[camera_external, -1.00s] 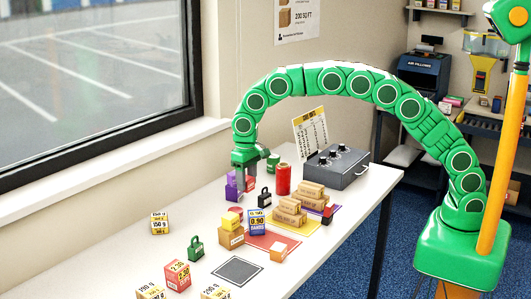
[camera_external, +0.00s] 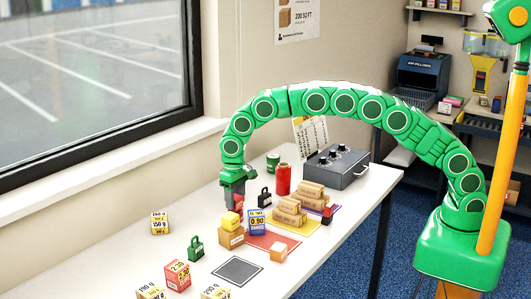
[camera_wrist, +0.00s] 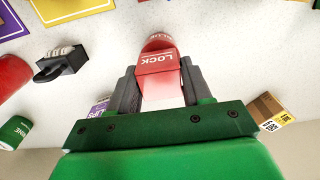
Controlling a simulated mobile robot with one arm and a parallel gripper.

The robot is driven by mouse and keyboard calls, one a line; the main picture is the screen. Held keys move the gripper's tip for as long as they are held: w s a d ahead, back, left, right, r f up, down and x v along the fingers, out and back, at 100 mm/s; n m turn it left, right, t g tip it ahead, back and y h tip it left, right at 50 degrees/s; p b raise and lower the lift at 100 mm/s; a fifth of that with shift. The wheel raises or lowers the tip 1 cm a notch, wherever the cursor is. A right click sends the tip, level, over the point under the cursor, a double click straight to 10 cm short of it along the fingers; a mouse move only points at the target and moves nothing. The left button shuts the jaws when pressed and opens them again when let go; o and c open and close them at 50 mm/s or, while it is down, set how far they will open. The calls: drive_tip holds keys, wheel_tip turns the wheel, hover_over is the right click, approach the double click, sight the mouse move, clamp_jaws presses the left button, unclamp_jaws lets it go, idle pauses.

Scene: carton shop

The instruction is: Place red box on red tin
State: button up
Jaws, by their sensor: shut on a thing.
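My gripper (camera_wrist: 150,88) is shut on a red box (camera_wrist: 158,63) lettered LOCK, with a pale lower part, held between the two grey fingers in the wrist view. A round-topped red tin (camera_wrist: 158,42) shows just beyond the box; whether they touch is hidden. In the external view my gripper (camera_external: 235,205) is low over the white table, behind the yellow box (camera_external: 231,221) and its brown carton. The box and tin are mostly hidden there by the fingers and the cartons.
A blue price box (camera_external: 257,222) stands in front. A purple box (camera_wrist: 100,106) is partly behind my gripper. The left table side has free room.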

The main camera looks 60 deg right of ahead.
sight(236, 197)
drive_tip(key=shift+f, duration=0.25)
drive_tip(key=shift+f, duration=0.1)
drive_tip(key=o, duration=1.1)
wheel_tip(236, 197, up, 12)
drive_tip(key=shift+r, duration=0.15)
